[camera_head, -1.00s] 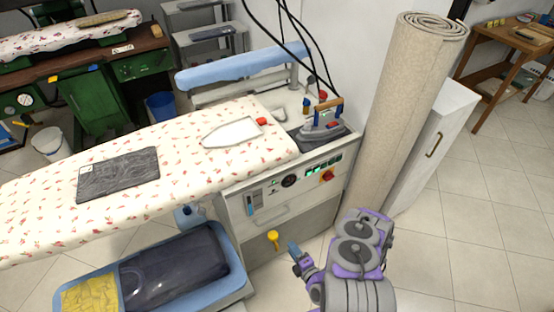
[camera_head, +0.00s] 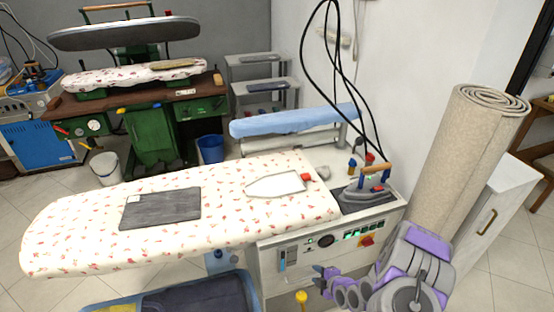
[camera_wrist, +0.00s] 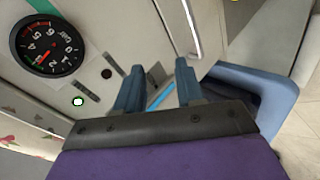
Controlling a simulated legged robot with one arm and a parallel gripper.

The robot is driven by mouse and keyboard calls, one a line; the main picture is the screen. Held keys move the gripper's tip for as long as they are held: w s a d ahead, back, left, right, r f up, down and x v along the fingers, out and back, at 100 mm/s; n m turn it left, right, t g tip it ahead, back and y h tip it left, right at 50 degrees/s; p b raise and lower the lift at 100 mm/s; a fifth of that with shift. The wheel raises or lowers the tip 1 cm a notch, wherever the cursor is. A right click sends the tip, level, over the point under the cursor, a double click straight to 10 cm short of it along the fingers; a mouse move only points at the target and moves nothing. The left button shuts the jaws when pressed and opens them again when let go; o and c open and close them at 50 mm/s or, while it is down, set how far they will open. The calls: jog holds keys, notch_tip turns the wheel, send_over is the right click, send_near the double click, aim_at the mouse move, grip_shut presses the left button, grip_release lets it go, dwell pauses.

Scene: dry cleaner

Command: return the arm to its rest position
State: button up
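My gripper shows in the wrist view (camera_wrist: 158,88) with its two blue fingers apart and nothing between them. In the head view my purple and grey arm is at the lower right, in front of the ironing station's control panel (camera_head: 325,245). The gripper end (camera_head: 325,277) is small there and points left, close to the panel front. The wrist view shows the panel's round pressure gauge (camera_wrist: 47,46) near at the left and a blue tub rim (camera_wrist: 262,80) at the right.
The ironing board (camera_head: 90,230) with a floral cover carries a dark folded cloth (camera_head: 160,208) and a white iron-shaped plate (camera_head: 275,185). An iron (camera_head: 365,190) stands on the station. A rolled carpet (camera_head: 465,160) and a white cabinet (camera_head: 495,215) stand at the right. A blue tub (camera_head: 240,285) is below.

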jog(key=s+d+r+m+g+h, duration=0.1)
jog(key=s+r+m+g+h, duration=0.3)
jog(key=r, duration=0.9)
jog(key=s+d+r+m+g+h, duration=0.15)
jog(key=s+r+m, duration=0.4)
jog(key=r, duration=0.65)
jog(key=s+a+r+m+g, duration=0.1)
jog(key=s+r+m, duration=0.2)
jog(key=s, duration=0.7)
jog(key=s+a+r+m+g, duration=0.1)
jog(key=s+r+m+g, duration=0.1)
jog(key=s+r, duration=0.5)
jog(key=s+a+r+m+g, duration=0.1)
jog(key=s+r+m, duration=0.4)
jog(key=s, duration=0.8)
jog(key=shift+s+a+r+g+y, duration=0.15)
jog(key=shift+a+r+g+y, duration=0.25)
jog(key=shift+g, duration=0.35)
